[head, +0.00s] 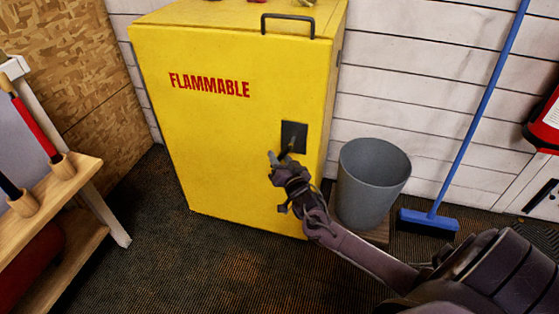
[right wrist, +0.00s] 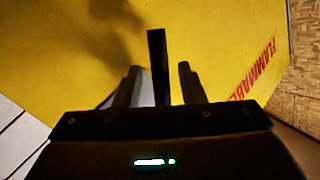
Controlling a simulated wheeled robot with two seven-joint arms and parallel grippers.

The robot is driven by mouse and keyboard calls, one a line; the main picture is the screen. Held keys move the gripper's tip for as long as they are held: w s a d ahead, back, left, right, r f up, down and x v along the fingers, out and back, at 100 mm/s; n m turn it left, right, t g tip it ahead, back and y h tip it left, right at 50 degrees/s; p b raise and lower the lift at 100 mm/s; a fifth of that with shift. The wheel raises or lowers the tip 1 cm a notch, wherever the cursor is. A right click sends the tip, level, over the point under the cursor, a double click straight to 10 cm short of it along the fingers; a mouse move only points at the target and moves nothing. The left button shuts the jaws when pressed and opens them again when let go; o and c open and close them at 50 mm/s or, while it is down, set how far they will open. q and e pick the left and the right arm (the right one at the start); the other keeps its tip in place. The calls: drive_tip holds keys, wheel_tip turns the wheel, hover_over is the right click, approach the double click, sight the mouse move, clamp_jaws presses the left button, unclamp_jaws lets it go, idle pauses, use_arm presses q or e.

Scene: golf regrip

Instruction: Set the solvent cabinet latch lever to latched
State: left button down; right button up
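The yellow solvent cabinet (head: 225,130) stands against the wall, marked FLAMMABLE in red. A black latch plate (head: 294,134) is on the right side of its front, with the dark latch lever (head: 288,149) partly hidden by my right gripper (head: 280,157). In the right wrist view the lever (right wrist: 158,62) is a dark bar between the two fingers of my right gripper (right wrist: 160,84). The fingers are apart, with gaps showing on both sides of the lever. Its base at the plate is not clear there. My left gripper is not in view.
A grey bin (head: 370,180) stands close to the right of the cabinet, beside my right forearm. A blue broom (head: 430,218) leans on the wall farther right. A wooden rack (head: 60,190) is at the left. The dark floor (head: 150,250) before the cabinet is clear.

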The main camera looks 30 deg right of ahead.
drive_tip(key=shift+w, duration=0.15)
clamp_jaws()
